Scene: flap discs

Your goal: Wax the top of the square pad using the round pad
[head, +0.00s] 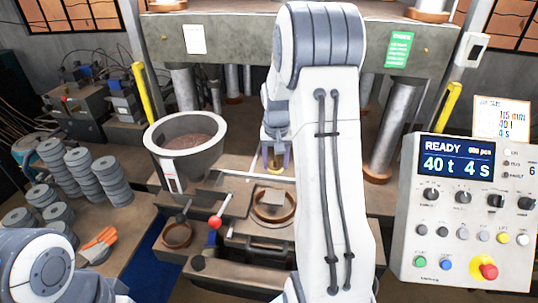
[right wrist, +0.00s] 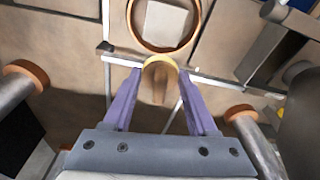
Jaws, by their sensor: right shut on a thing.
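The square pad (head: 275,196) is a pale grey block inside a brown ring (head: 257,214) on the press bed. It also shows at the top of the right wrist view (right wrist: 168,24), within the ring. My right gripper (head: 275,164) is shut on the round pad (right wrist: 159,67), a brown piece with a yellow rim held between purple fingers. In the right wrist view the round pad is just short of the ring, and the square pad is uncovered. I cannot tell its exact height above the bed. My left arm shows at the lower left; its gripper is out of view.
A grey pot (head: 185,145) of brown grains stands left of the ring. A red-knobbed lever (head: 215,222) is in front. Stacks of grey discs (head: 83,172) stand on the left bench. A control panel (head: 468,215) stands at right. Metal columns (head: 393,125) flank the press.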

